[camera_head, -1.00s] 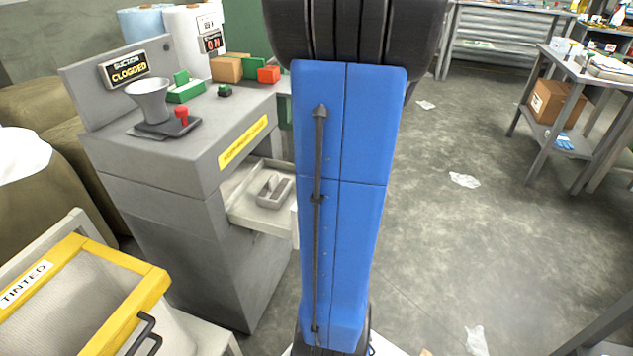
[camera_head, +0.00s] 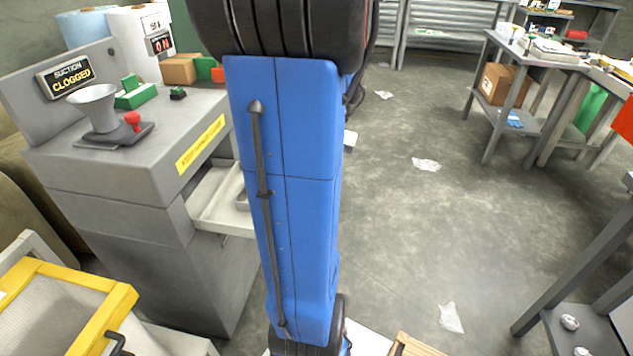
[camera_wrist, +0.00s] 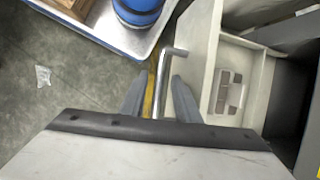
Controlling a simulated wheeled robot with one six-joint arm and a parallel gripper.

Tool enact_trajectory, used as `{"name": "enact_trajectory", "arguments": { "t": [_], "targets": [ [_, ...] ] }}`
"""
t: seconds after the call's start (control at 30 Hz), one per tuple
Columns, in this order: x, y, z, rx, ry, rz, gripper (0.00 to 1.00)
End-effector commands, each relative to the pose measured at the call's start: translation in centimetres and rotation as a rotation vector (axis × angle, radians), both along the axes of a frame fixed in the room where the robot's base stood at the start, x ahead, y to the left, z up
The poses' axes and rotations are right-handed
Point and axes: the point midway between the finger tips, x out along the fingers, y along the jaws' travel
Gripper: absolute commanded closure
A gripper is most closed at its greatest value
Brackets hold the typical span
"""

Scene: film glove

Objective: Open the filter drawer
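The filter drawer (camera_head: 207,203) is pulled out of the grey cabinet (camera_head: 150,260); my blue arm hides its front in the head view. In the wrist view the pale drawer (camera_wrist: 205,55) lies to the right, with a grey insert (camera_wrist: 228,92) inside. Its bent metal handle (camera_wrist: 165,68) stands between the two fingers of my gripper (camera_wrist: 159,85). The fingers are apart, with a visible gap beside the handle, so my gripper looks open around it. My arm hides the gripper in the head view.
A sign (camera_head: 65,76) on the cabinet reads "SUCTION CLOGGED". A funnel (camera_head: 96,106) and a red knob (camera_head: 132,118) stand on top. A yellow-framed bin (camera_head: 70,290) is at front left. Open floor with scraps lies right; a workbench (camera_head: 530,60) stands beyond.

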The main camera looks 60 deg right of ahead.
Motion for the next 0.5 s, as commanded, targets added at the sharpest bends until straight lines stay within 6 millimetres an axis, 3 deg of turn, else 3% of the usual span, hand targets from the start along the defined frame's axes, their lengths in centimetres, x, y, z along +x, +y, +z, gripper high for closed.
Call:
{"name": "enact_trajectory", "arguments": {
  "t": [0.33, 0.5],
  "targets": [
    [0.0, -0.1, 0.2, 0.001, 0.000, 0.000, 0.71],
    [-0.1, -0.9, 1.8, -0.001, 0.000, 0.000, 0.71]
  ]
}}
